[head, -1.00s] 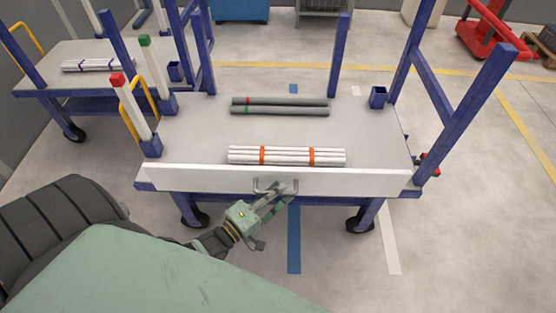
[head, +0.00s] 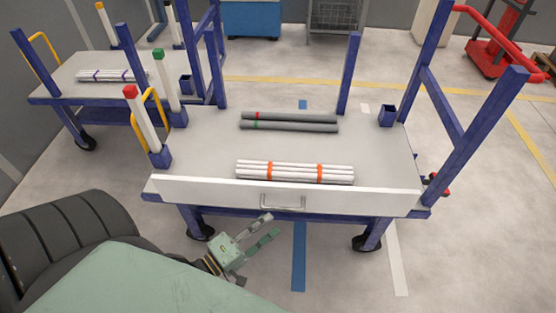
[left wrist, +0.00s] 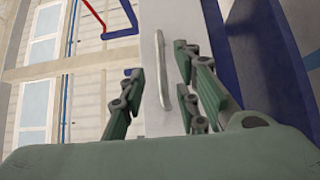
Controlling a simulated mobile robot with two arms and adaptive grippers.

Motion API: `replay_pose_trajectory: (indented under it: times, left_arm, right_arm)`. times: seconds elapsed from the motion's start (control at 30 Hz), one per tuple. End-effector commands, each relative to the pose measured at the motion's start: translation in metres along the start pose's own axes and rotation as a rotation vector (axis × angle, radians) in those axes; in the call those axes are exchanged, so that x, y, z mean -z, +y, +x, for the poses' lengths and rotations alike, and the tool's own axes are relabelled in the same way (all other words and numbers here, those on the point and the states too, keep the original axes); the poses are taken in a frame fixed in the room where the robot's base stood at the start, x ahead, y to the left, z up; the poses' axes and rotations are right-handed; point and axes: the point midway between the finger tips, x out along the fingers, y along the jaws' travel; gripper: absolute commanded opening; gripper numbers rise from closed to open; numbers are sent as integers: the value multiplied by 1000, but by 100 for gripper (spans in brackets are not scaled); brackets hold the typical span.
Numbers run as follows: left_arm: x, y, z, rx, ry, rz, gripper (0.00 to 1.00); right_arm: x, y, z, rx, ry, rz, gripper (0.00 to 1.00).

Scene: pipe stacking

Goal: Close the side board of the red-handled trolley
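The near trolley has blue posts and a grey deck (head: 205,150). Its long white side board (head: 360,200) stands up along the front edge, with a grey bar handle (head: 283,202) on its outer face. A white post with a red cap (head: 130,92) stands at the deck's left end. My left gripper (head: 268,225) is open and empty, just below and in front of the handle, apart from it. In the left wrist view the handle (left wrist: 162,72) shows ahead, in line with the gap between my spread fingers (left wrist: 160,90). My right gripper is not in view.
White pipes with orange bands (head: 295,172) and grey pipes (head: 288,122) lie on the deck. A second trolley (head: 65,72) with pipes stands at the back left. A red pallet jack (head: 495,50) is at the far right. Floor in front is clear.

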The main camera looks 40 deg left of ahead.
Motion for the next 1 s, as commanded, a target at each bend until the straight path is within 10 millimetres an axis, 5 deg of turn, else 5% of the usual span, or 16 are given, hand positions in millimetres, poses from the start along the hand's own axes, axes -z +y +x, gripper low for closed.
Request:
replay_pose_trajectory:
  times: [0.3,1.0]
  left_arm:
    - [-1,0,-40,1,-2,-1,29]
    - [-7,-1,-37,17,-8,15,29]
  right_arm:
    - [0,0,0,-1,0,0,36]
    - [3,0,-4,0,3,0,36]
